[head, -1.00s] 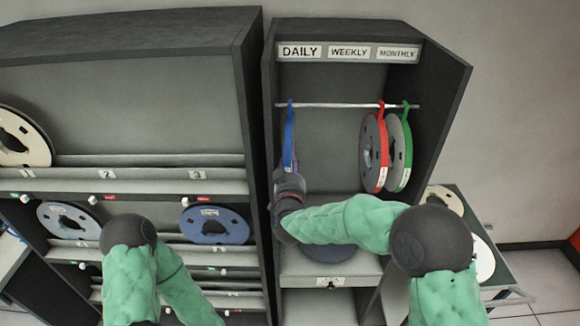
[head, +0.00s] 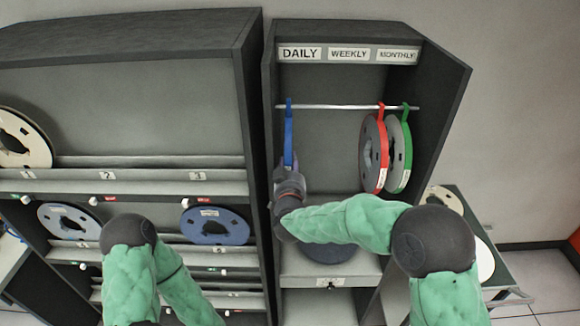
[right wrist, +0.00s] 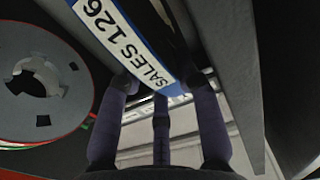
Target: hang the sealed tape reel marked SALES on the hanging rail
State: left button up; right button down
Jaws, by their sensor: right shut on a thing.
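The sealed reel marked SALES, with a blue band, shows edge-on in the head view (head: 288,135). The top of its blue strap meets the left end of the hanging rail (head: 335,106), below the DAILY sign; I cannot tell whether the rail bears it. In the right wrist view its white label reads SALES 126 (right wrist: 125,50). My right gripper (head: 289,172) is shut on the lower edge of this reel, and its fingers (right wrist: 164,85) show at the label's end. My left gripper is out of view; only its arm shows at lower left.
A red-banded reel (head: 373,150) and a green-banded reel (head: 399,150) hang at the rail's right. The cabinet's left side panel (head: 267,110) is close to my gripper. The rail's middle is free. A reel lies on the shelf below (head: 328,252). A rack with several reels stands left.

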jog(key=shift+r+p, duration=0.35)
jog(key=shift+r, duration=0.55)
jog(key=shift+s+b, duration=0.3)
jog(key=shift+s, duration=2.4)
jog(key=s+p, duration=0.1)
jog(key=s, duration=1.5)
jog(key=shift+s, duration=0.3)
jog(key=shift+f, duration=0.1)
